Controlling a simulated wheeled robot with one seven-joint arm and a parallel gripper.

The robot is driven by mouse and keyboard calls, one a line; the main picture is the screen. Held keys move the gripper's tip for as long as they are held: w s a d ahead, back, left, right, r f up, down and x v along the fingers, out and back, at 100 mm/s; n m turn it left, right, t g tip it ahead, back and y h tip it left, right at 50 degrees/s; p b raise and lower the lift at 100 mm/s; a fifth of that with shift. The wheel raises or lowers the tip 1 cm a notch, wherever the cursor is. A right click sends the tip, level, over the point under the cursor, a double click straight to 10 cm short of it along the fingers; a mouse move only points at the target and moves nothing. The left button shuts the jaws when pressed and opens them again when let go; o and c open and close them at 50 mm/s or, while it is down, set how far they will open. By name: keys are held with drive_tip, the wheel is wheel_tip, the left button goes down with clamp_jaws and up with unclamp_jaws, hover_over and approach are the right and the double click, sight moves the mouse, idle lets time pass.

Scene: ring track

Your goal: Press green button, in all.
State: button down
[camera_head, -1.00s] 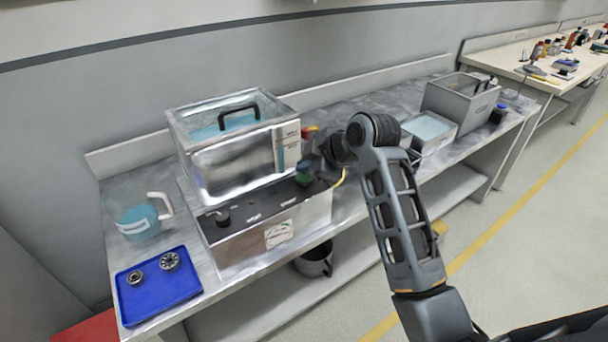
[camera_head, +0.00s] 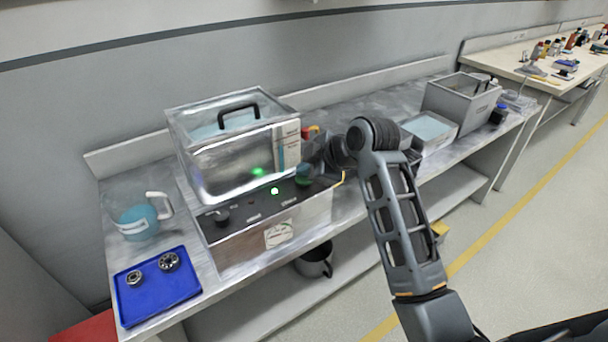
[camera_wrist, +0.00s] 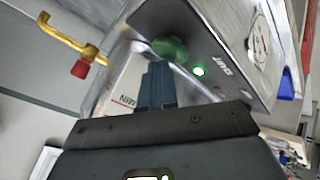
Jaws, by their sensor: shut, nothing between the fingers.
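The green button (camera_wrist: 170,48) is a rounded green knob on the dark top of the metal machine's control panel. In the head view the green button (camera_head: 303,181) shows partly behind my gripper (camera_head: 312,165), at the right part of the panel. In the wrist view my gripper (camera_wrist: 157,68) is shut and empty, its fingertips at the green button, touching it or very close; I cannot tell which. A small green lamp (camera_head: 275,191) glows on the panel left of the button, and it also shows in the wrist view (camera_wrist: 199,71).
A lidded metal tank (camera_head: 235,165) stands on the machine, close to my gripper. A blue tray (camera_head: 180,303) with two metal parts and a jug (camera_head: 138,222) are at the left. Grey bins (camera_head: 460,100) stand farther right. A yellow pipe with a red end (camera_wrist: 75,50) is near my wrist.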

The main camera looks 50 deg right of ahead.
drive_tip(key=shift+f, duration=0.25)
idle(0.3)
drive_tip(key=shift+r+p, duration=1.05)
drive_tip(key=shift+r, duration=0.2)
drive_tip(key=shift+r, duration=0.1)
wheel_tip(320, 180, up, 5)
drive_tip(key=p, duration=0.4)
drive_tip(key=shift+p, duration=0.35)
